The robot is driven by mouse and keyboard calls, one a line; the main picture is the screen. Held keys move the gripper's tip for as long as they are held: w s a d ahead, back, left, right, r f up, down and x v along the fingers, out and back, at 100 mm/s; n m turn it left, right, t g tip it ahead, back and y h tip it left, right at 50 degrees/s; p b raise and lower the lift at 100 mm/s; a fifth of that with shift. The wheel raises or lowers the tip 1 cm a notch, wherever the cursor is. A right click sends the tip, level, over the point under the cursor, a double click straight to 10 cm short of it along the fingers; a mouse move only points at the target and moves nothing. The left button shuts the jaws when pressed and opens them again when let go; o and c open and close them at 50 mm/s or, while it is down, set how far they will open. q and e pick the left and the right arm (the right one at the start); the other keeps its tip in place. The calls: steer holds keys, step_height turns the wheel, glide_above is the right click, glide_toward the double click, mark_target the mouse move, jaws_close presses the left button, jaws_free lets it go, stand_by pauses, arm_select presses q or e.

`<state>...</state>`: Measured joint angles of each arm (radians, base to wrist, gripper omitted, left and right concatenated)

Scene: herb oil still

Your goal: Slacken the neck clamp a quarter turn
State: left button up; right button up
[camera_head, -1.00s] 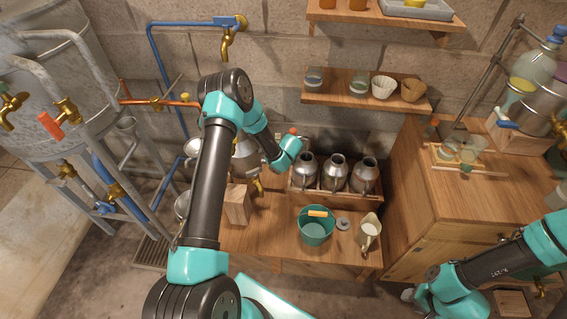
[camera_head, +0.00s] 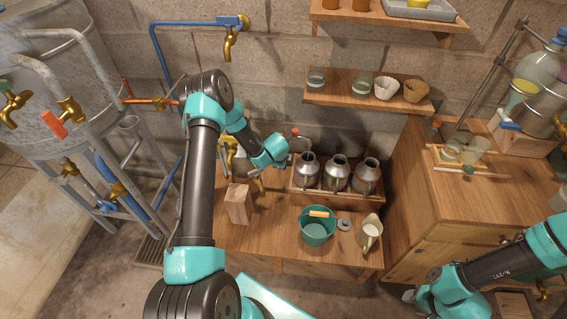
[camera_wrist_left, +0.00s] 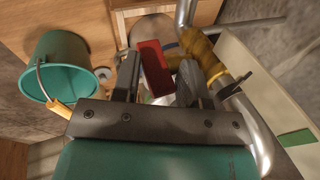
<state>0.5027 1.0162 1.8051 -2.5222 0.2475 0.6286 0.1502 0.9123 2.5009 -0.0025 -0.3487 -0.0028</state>
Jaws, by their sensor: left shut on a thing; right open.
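My left arm reaches down over the left end of the bench. In the left wrist view my left gripper (camera_wrist_left: 160,78) is closed around a red block-like handle (camera_wrist_left: 152,66), beside brass fittings (camera_wrist_left: 202,55) on a grey metal pipe (camera_wrist_left: 185,14). I cannot tell for certain whether this red piece belongs to the neck clamp. In the head view brass fittings (camera_head: 230,150) show just left of my left wrist. My right gripper (camera_head: 409,296) is low at the lower right, small in view, open and away from the bench objects.
A teal bucket (camera_head: 317,232), a white-filled jug (camera_head: 370,230) and a wooden block (camera_head: 238,204) stand on the bench (camera_head: 280,235). Several metal cans (camera_head: 336,172) sit in a wooden rack behind. A shelf (camera_head: 340,98) juts from the wall above them.

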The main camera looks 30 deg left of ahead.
arm_select(q)
steer(key=shift+s+f, duration=0.1)
steer(key=o, duration=1)
steer(key=shift+r, duration=0.2)
steer(key=shift+s+r, duration=0.1)
steer(key=shift+r, duration=0.45)
steer(key=v, duration=1.6)
